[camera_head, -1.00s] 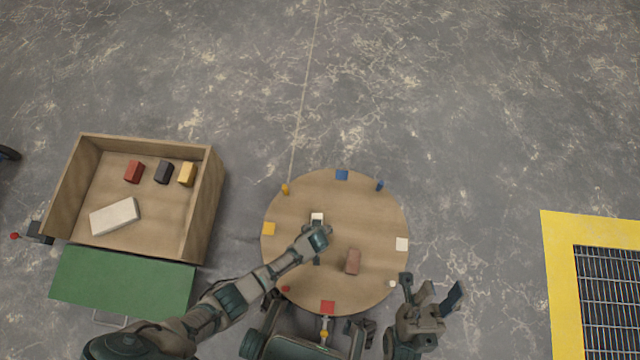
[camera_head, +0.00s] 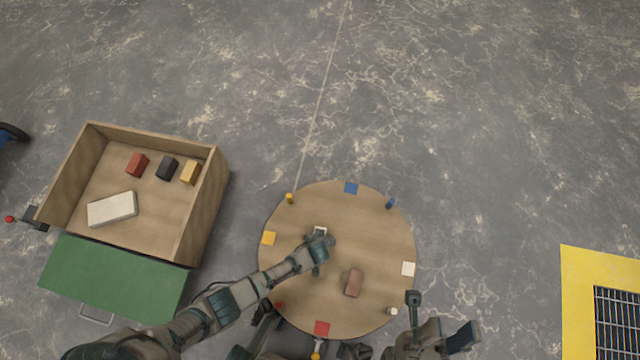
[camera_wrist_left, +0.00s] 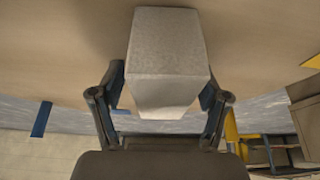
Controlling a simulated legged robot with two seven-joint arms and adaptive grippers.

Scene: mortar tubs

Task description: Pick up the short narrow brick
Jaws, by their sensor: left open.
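A pale grey block (camera_head: 320,230) stands on the round wooden table, mostly covered by my left gripper (camera_head: 319,246) in the head view. In the left wrist view the pale block (camera_wrist_left: 168,50) rises between the two spread fingers of my left gripper (camera_wrist_left: 160,105). The fingers are open, one on each side of it; contact cannot be told. A reddish-brown brick (camera_head: 354,283) lies on the table to the right of my left gripper. My right gripper (camera_head: 440,318) is off the table's lower right edge, its fingers apart and empty.
The round table (camera_head: 300,215) carries coloured squares and small pegs near its rim. A wooden box (camera_head: 203,205) at left holds a white brick (camera_head: 112,209) and red, black and yellow blocks. A green panel (camera_head: 115,280) adjoins it. A yellow-framed grate (camera_head: 578,300) lies right.

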